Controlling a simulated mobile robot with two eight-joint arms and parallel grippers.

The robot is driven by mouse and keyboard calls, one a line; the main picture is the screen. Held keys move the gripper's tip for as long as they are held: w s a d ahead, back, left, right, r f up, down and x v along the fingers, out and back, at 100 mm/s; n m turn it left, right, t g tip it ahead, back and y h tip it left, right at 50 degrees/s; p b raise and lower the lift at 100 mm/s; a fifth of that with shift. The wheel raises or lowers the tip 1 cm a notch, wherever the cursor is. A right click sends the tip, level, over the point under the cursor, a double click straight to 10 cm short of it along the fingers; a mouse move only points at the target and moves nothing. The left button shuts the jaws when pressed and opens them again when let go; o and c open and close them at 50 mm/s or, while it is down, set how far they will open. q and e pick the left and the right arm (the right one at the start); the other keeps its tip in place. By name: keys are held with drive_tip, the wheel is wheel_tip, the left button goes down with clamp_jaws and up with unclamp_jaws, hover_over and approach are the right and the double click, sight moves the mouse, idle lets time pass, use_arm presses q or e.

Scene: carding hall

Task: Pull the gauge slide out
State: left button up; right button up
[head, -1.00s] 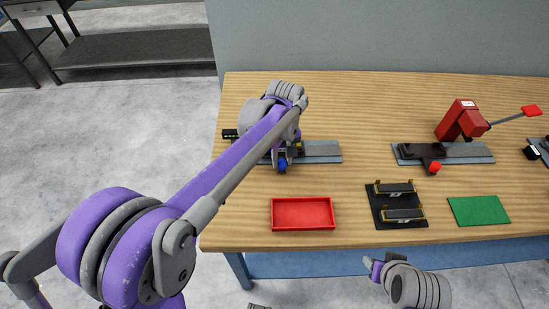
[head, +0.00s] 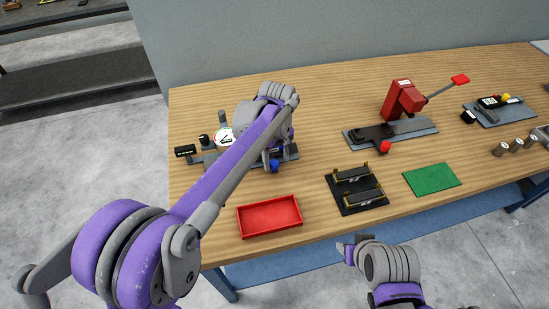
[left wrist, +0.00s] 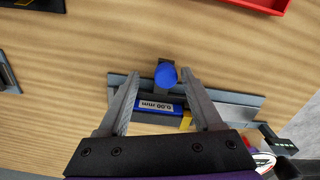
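The gauge station (head: 291,153) is a grey plate at the left of the table, with a white dial (head: 223,137). Its slide carries a blue knob (head: 274,166), mostly behind my arm in the head view. My left gripper (left wrist: 159,82) is open, with a gap to the knob on both sides as seen. My right gripper (head: 347,251) is off the table's front edge; its fingers are too unclear to judge.
A red tray (head: 270,234) lies in front of the gauge. To its right are a black holder (head: 343,208) with two dark bars and a green mat (head: 432,179). A red lever press (head: 403,99) stands behind. Bare table lies between them.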

use_arm(q)
drive_tip(key=shift+a, duration=0.1)
wheel_tip(320, 180, up, 11)
drive_tip(key=shift+p, duration=0.35)
drive_tip(key=shift+f, duration=0.1)
idle(0.5)
drive_tip(key=s+a+f+m+t, duration=0.2)
drive_tip(key=s+a+m+t, duration=0.1)
drive_tip(key=s+a, duration=0.75)
drive_tip(key=s+a+f+m, duration=0.1)
drive_tip(key=s+a+f, duration=0.1)
drive_tip(key=s, duration=0.2)
drive_tip(key=s+a+f+m+t, duration=0.1)
drive_tip(key=s+a+f, duration=0.1)
drive_tip(key=s+f, duration=0.1)
drive_tip(key=s+a+f+m+t, duration=0.1)
drive_tip(key=s+a+f, duration=0.1)
drive_tip(key=s, duration=0.4)
drive_tip(key=shift+s+f+p, duration=0.1)
drive_tip(key=shift+f+p, duration=0.25)
drive_tip(key=shift+f, duration=0.4)
drive_tip(key=shift+s+a+f, duration=0.1)
drive_tip(key=shift+s+f, duration=0.15)
